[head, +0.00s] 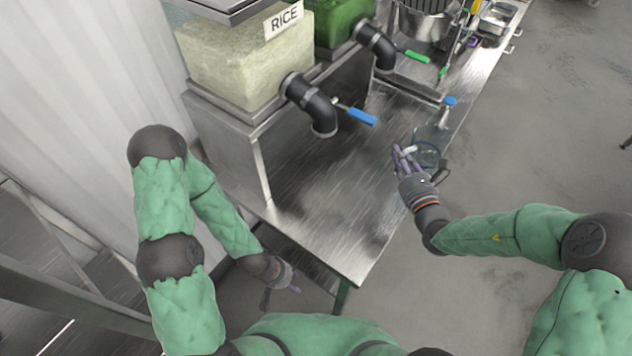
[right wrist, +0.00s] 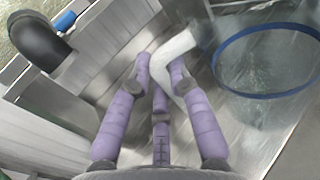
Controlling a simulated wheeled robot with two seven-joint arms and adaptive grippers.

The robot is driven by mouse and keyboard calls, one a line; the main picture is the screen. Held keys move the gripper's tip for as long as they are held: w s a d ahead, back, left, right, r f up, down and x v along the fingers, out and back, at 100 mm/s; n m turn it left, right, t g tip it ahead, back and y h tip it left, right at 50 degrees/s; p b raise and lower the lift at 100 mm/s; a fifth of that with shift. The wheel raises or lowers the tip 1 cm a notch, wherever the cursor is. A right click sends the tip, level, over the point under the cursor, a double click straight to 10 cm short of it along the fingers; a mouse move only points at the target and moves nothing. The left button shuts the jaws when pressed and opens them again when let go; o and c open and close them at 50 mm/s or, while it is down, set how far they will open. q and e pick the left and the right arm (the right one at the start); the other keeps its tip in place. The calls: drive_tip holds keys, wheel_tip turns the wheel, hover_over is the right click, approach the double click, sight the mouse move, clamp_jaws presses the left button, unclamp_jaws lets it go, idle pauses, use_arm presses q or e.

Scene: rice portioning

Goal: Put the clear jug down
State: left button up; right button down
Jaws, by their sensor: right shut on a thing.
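The clear jug (head: 428,155) has a blue rim and a whitish handle, and it is at the right edge of the steel counter. In the right wrist view its blue rim (right wrist: 222,47) and pale handle (right wrist: 172,50) show close up. My right gripper (head: 405,160) is shut on the jug's handle; its purple fingers (right wrist: 160,75) are around the handle in the wrist view. I cannot tell whether the jug's base touches the counter. My left gripper (head: 287,284) hangs low beside the counter's near end, apart from the jug; its finger opening is too small to tell.
A rice dispenser (head: 235,62) with a black spout (head: 312,105) and blue lever (head: 362,117) stands on a steel stand at the left. A green-filled dispenser (head: 338,22) is behind it. The steel counter (head: 335,205) is clear in its near part. Pots and utensils stand at the far end.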

wheel_tip(320, 180, down, 5)
drive_tip(key=a+n+y+b, duration=0.1)
drive_tip(key=a+y+b, duration=0.15)
drive_tip(key=b, duration=0.45)
drive_tip(key=s+a+r+n+g+y+b, duration=0.2)
drive_tip(key=s+a+r+n+g+y, duration=0.25)
drive_tip(key=s+a, duration=0.35)
drive_tip(key=s+a+r+n+g+y+b, duration=0.2)
drive_tip(key=s+a+r+n+g+y, duration=0.25)
drive_tip(key=s, duration=0.45)
drive_tip(key=w+a+f+b, duration=0.3)
drive_tip(key=w+f, duration=0.3)
drive_tip(key=f, duration=0.1)
drive_tip(key=w+a+f+g+b, duration=0.1)
drive_tip(key=w+a+f+b, duration=0.1)
drive_tip(key=w+f+b, duration=0.2)
drive_tip(key=shift+w+a+f, duration=0.4)
drive_tip(key=shift+w+f, duration=1.05)
drive_tip(key=shift+f, duration=0.25)
